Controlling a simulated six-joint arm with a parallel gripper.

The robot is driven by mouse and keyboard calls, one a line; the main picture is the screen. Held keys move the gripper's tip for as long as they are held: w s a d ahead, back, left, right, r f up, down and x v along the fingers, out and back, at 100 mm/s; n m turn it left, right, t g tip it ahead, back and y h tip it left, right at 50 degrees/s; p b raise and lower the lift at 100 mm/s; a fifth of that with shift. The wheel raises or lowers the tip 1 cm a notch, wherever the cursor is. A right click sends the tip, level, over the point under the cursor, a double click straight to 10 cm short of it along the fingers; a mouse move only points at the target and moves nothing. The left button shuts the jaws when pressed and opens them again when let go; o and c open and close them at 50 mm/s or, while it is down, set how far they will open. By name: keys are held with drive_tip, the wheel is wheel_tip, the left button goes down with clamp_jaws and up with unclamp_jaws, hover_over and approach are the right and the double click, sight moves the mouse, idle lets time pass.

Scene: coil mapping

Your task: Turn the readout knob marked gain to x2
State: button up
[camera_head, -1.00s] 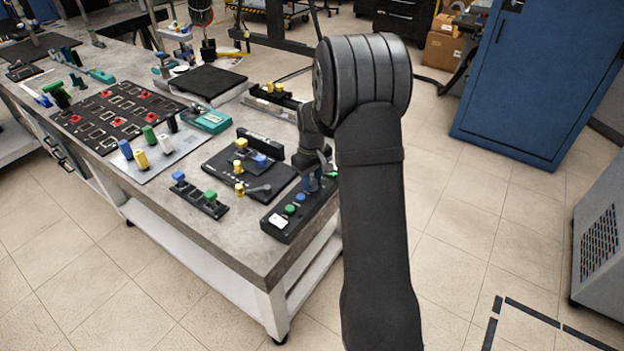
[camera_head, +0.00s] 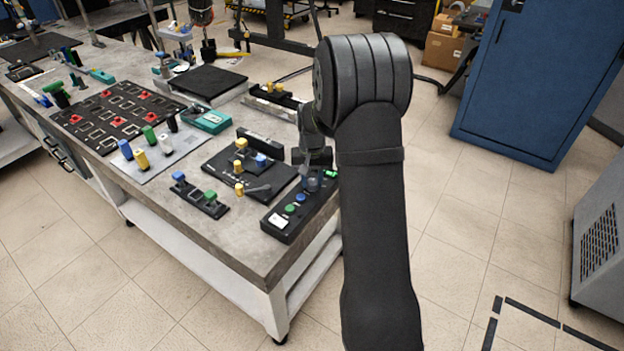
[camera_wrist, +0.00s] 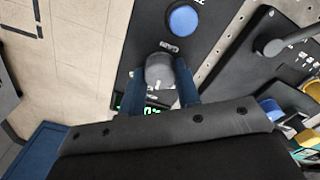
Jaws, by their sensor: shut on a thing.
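The readout box (camera_head: 313,207) is a long black panel at the table's right corner in the head view, and its top also shows in the wrist view (camera_wrist: 205,15). A round grey knob (camera_wrist: 159,70) stands on it beside a small white label that seems to read GAIN. My gripper (camera_wrist: 160,82) has its two blue fingers on either side of this knob and is shut on it. In the head view my gripper (camera_head: 316,178) is over the far end of the box. A green lit display (camera_wrist: 140,108) is partly hidden by the gripper, and its reading cannot be made out.
A blue button (camera_wrist: 183,19) sits near the knob. A green button (camera_head: 290,209) is farther along the box. A black fixture plate (camera_head: 225,165) with yellow and blue parts lies to the left. The floor right of the table is open.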

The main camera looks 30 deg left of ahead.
sight(312, 181)
drive_tip(key=shift+m, duration=0.5)
drive_tip(key=o, duration=1)
wheel_tip(312, 181, up, 18)
drive_tip(key=shift+f, duration=0.25)
drive_tip(key=shift+f, duration=0.1)
